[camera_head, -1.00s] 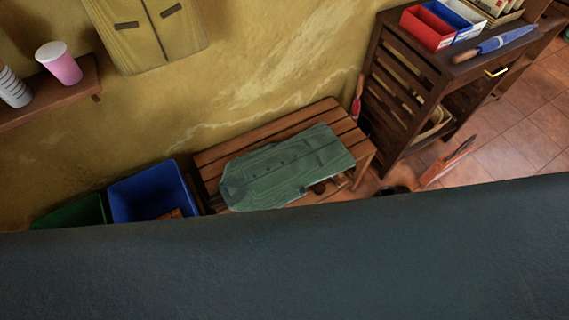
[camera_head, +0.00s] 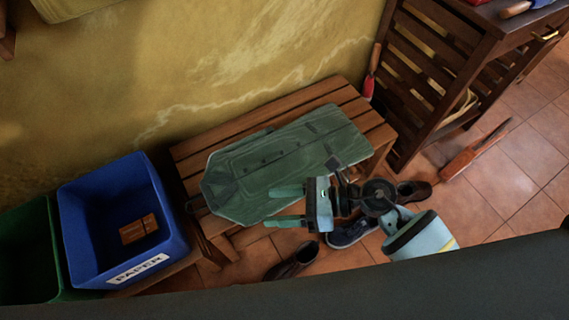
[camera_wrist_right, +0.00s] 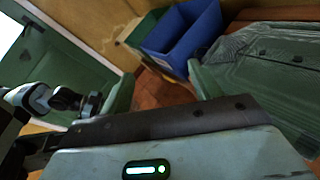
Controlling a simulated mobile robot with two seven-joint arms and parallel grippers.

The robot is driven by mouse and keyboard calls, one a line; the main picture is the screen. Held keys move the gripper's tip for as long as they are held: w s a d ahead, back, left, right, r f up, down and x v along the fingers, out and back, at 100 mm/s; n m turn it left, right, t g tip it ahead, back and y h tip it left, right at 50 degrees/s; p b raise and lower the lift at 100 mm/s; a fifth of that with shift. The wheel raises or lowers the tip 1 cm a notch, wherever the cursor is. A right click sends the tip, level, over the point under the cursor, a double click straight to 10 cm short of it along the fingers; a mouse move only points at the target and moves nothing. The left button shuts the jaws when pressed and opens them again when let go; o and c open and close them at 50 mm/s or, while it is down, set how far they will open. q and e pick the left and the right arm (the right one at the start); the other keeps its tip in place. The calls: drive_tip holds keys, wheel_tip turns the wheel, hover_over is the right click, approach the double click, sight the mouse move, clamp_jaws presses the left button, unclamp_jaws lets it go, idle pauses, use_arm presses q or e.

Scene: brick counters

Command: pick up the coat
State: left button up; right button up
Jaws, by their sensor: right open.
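The coat (camera_head: 270,165) is dark green and lies folded flat on a wooden slatted bench. It also shows at the right of the right wrist view (camera_wrist_right: 270,60). My right gripper (camera_head: 270,207) is open and empty at the coat's near edge, its fingers pointing left. In the head view one finger overlaps the coat's edge, and the other shows just in front of it. I cannot tell whether either finger touches the cloth. In the right wrist view the two fingers stand wide apart (camera_wrist_right: 160,80), with floor between them. My left gripper is not in view.
The bench (camera_head: 325,93) stands against a yellow wall. Left of it are a blue paper bin (camera_head: 85,215) with a brown block inside and a green bin (camera_head: 25,250). Shoes (camera_head: 295,262) lie on the tiles in front. A slatted wooden cabinet (camera_head: 440,60) stands right.

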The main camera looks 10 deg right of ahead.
drive_tip(key=w+d+f+n+h+b, duration=0.2)
drive_tip(key=w+d+f+n+h, duration=0.1)
drive_tip(key=f, duration=0.1)
drive_tip(key=w+d+f+n+g+h+b, duration=0.1)
drive_tip(key=w+d+f+n+h+b, duration=0.2)
drive_tip(key=w+d+n, duration=0.1)
drive_tip(key=w+d+f+n+g+h+b, duration=0.1)
drive_tip(key=w+d+f+n+h+b, duration=0.1)
drive_tip(key=w+d+f+n+h, duration=0.1)
drive_tip(key=shift+w+d+f+n+h+b, duration=0.15)
drive_tip(key=shift+f+n+h, duration=0.1)
drive_tip(key=shift+f, duration=0.15)
drive_tip(key=shift+w+d+f+n+h+b, duration=0.15)
drive_tip(key=shift+f+n+h, duration=0.1)
drive_tip(key=shift+f, duration=0.15)
drive_tip(key=shift+w+d, duration=0.15)
drive_tip(key=shift+d, duration=0.15)
drive_tip(key=shift+b+x, duration=0.4)
drive_tip(key=shift+x, duration=0.95)
drive_tip(key=shift+b+x, duration=0.9)
drive_tip(key=shift+x, duration=1.7)
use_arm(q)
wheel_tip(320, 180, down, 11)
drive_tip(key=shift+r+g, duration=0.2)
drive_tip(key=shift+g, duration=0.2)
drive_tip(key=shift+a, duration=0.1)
use_arm(e)
drive_tip(key=shift+c, duration=0.3)
